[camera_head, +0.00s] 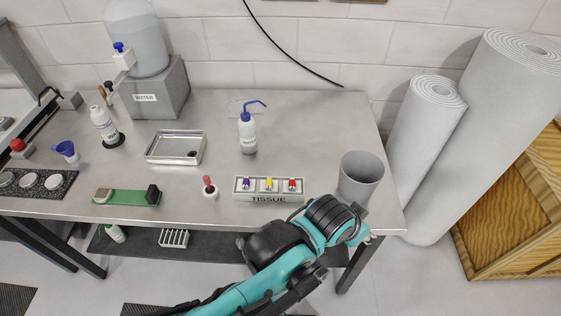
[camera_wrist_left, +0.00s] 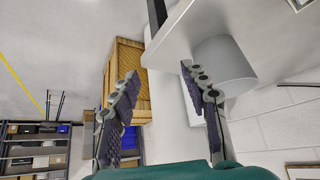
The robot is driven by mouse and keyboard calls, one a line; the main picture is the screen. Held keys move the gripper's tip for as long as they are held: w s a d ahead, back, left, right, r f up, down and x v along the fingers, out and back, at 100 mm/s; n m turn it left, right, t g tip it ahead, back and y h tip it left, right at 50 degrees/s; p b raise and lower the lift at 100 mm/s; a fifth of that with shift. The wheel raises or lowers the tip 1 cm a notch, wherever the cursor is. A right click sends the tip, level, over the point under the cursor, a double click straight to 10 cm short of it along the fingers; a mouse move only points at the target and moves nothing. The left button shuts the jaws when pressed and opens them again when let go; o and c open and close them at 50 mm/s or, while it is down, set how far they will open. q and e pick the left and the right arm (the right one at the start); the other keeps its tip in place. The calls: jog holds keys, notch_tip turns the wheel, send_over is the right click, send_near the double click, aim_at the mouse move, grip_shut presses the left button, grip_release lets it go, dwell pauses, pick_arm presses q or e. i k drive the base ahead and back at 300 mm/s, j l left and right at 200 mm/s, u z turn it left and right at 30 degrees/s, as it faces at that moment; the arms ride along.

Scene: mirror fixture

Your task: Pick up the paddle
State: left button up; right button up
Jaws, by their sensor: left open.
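I cannot single out a paddle for certain. A green flat bar (camera_head: 127,197) with a tan block and a black block on it lies at the table's front left. A small red-handled piece (camera_head: 209,187) stands in a white base to its right. My left gripper (camera_head: 368,237) is at the table's front right edge, below the grey bin and well right of the green bar. Its two fingers are spread with nothing between them in the left wrist view (camera_wrist_left: 160,76). My right gripper is not in view.
A grey bin (camera_head: 361,176) stands at the table's right end, near my left gripper. A tray (camera_head: 176,147), wash bottle (camera_head: 247,135) and water tank (camera_head: 137,40) stand farther back. A wooden crate (camera_head: 515,215) is right.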

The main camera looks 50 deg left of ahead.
aim_at(104, 194)
jog(key=k+l+u, duration=0.1)
jog(key=u, duration=3.05)
